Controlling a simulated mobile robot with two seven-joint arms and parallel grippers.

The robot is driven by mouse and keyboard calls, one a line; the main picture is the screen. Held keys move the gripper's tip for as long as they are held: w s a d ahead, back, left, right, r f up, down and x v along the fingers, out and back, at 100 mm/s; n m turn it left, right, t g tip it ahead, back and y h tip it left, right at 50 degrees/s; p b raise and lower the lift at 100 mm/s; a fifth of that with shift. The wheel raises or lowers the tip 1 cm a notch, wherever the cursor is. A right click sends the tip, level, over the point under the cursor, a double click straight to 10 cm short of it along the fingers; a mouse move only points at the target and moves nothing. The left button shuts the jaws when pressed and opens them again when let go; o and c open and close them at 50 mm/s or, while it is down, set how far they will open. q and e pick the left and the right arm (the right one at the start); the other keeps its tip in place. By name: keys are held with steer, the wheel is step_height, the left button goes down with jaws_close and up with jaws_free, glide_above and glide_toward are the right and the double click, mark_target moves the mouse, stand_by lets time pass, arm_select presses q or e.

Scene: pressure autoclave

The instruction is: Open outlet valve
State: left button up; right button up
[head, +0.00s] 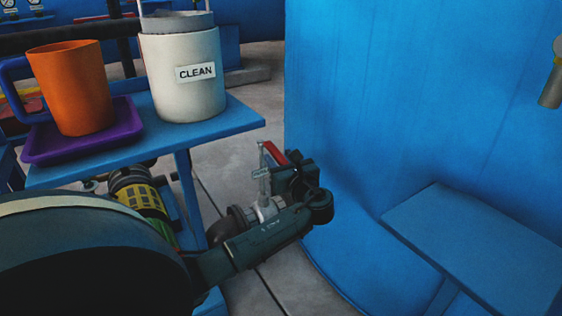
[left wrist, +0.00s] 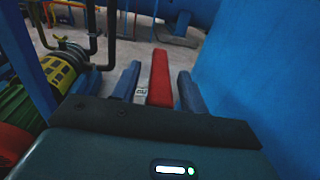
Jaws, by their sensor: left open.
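The outlet valve shows in the head view as a grey metal body (head: 266,208) on a pipe beside the blue tank, with a small tag. Its red handle (head: 272,152) sticks up past my left gripper (head: 291,170). In the left wrist view the red handle (left wrist: 160,80) lies between the two fingers of my left gripper (left wrist: 157,82). The fingers are open, with a visible gap on each side of the handle. The near end of the handle is hidden by the gripper body. My right gripper is not in view.
A blue tank wall (head: 400,100) stands close on the right, with a blue step (head: 480,245) below. On the left, a blue table (head: 245,120) holds a white bucket marked CLEAN (head: 185,90), an orange cup (head: 72,88) and a purple tray (head: 125,125). A yellow-banded pump (head: 138,195) sits under it.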

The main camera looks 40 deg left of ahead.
arm_select(q)
steer(key=c, duration=0.5)
jaws_close()
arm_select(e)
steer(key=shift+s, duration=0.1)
